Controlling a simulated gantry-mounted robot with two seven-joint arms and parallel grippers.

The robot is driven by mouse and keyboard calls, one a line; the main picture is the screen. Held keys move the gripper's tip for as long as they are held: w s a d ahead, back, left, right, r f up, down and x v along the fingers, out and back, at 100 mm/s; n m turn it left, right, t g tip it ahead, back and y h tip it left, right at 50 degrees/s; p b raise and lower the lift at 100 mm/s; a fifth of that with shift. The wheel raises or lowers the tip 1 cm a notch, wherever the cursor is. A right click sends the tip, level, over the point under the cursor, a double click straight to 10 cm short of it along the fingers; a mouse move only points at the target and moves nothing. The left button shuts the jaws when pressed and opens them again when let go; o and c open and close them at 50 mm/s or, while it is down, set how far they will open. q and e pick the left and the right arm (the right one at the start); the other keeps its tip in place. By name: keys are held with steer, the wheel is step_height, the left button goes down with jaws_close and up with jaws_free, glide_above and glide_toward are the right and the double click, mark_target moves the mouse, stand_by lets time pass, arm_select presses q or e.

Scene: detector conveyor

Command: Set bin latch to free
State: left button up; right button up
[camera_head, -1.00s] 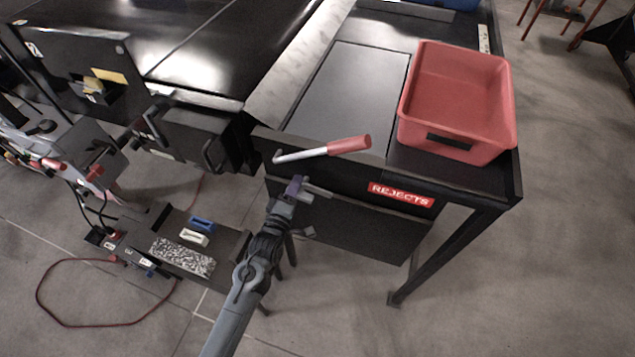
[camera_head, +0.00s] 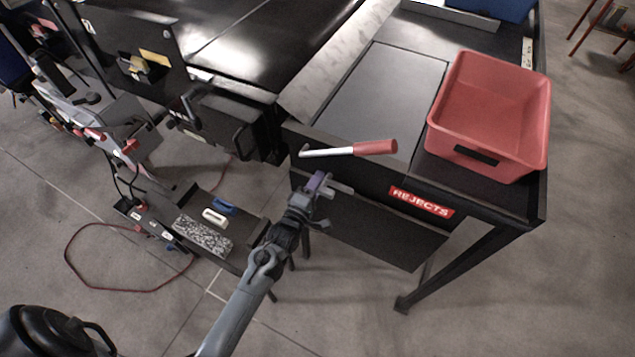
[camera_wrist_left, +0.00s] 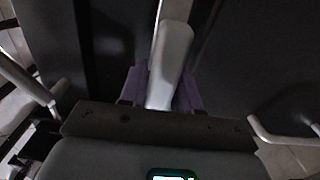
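A lever with a white rod and a red grip (camera_head: 375,147) sticks out over the front edge of the reject bench. My left gripper (camera_head: 318,186), with purple fingers, is just below the rod, at the dark front left of the REJECTS label. A short grey bar (camera_head: 341,189) shows at its fingertips. In the left wrist view a pale bar (camera_wrist_left: 171,60) lies between the purple fingers of my left gripper (camera_wrist_left: 161,88), one on each side. I see no clear gap, but cannot tell whether they press on it. Which part is the latch is unmarked. My right gripper is out of view.
A red tray (camera_head: 490,110) stands on the bench's right side beside a grey panel (camera_head: 385,95). The red REJECTS label (camera_head: 421,202) is on the front. Open floor lies in front.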

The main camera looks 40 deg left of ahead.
arm_select(q)
steer(key=shift+o, duration=1.2)
steer(key=shift+s+r+p, duration=0.1)
steer(key=shift+s+p, duration=0.2)
steer(key=s+d+p, duration=0.1)
steer(key=s+p, duration=0.4)
steer(key=s, duration=0.5)
steer(key=shift+d, duration=0.25)
steer(key=shift+s, duration=0.1)
